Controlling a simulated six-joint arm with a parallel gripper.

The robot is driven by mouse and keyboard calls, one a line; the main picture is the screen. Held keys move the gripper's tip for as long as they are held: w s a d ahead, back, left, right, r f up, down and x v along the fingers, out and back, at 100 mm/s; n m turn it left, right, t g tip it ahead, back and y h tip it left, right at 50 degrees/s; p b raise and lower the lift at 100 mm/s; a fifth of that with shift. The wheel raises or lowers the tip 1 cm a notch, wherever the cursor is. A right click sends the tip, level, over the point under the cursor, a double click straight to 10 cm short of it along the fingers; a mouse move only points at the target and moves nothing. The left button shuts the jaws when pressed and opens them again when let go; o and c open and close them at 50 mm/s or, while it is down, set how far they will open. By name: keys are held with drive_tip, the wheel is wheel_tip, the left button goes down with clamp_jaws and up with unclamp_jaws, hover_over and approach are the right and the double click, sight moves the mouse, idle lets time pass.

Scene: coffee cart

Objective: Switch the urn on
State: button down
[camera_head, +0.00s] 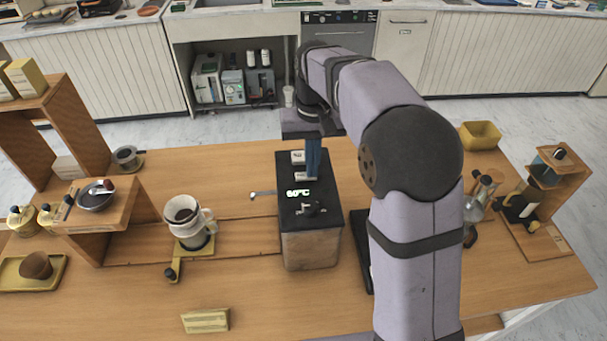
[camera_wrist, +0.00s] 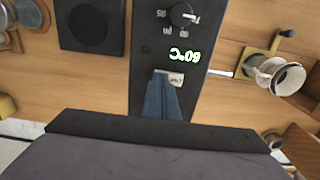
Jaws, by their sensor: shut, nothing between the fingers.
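The urn (camera_head: 308,250) is a box with a black top and a metallic lower body, at the middle of the table in the head view. Its top also fills the upper middle of the wrist view (camera_wrist: 150,50). A lit green display (camera_head: 298,192) reads 60°C. A knob (camera_head: 309,210) with several marks sits beyond the display from my gripper. Two pale labels show near the far end; my gripper (camera_head: 313,176) comes down beside them. In the wrist view its blue fingers (camera_wrist: 164,78) are shut and empty over a small switch area, beside a label (camera_wrist: 177,80). They hide part of it; contact and switch position are unclear.
A white dripper on a carafe (camera_head: 190,222) stands left of the urn. A dark flat plate (camera_wrist: 91,26) lies on its other side. A wooden shelf (camera_head: 130,205) is at left, a wooden stand (camera_head: 535,215) at right.

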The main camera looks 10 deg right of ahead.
wheel_tip(320, 180, up, 7)
drive_tip(key=p, duration=0.7)
idle(0.3)
idle(0.4)
drive_tip(key=s+f+m+b, duration=0.1)
drive_tip(key=s+f, duration=0.1)
drive_tip(key=s, duration=0.2)
drive_tip(key=s+a+f+m+g, duration=0.1)
drive_tip(key=s, duration=0.3)
drive_tip(key=s+f+m+b, duration=0.1)
drive_tip(key=s+f, duration=0.1)
drive_tip(key=s, duration=0.3)
drive_tip(key=shift+a+f+b, duration=0.25)
drive_tip(key=shift+f+b, duration=0.05)
drive_tip(key=shift+f, duration=0.05)
drive_tip(key=s+d+f+n+t+b, duration=0.1)
drive_tip(key=s+d+f+n+b, duration=0.1)
drive_tip(key=s+d+f, duration=0.6)
drive_tip(key=shift+s+f+n, duration=0.5)
drive_tip(key=shift+s+f, duration=0.15)
drive_tip(key=shift+f, duration=0.3)
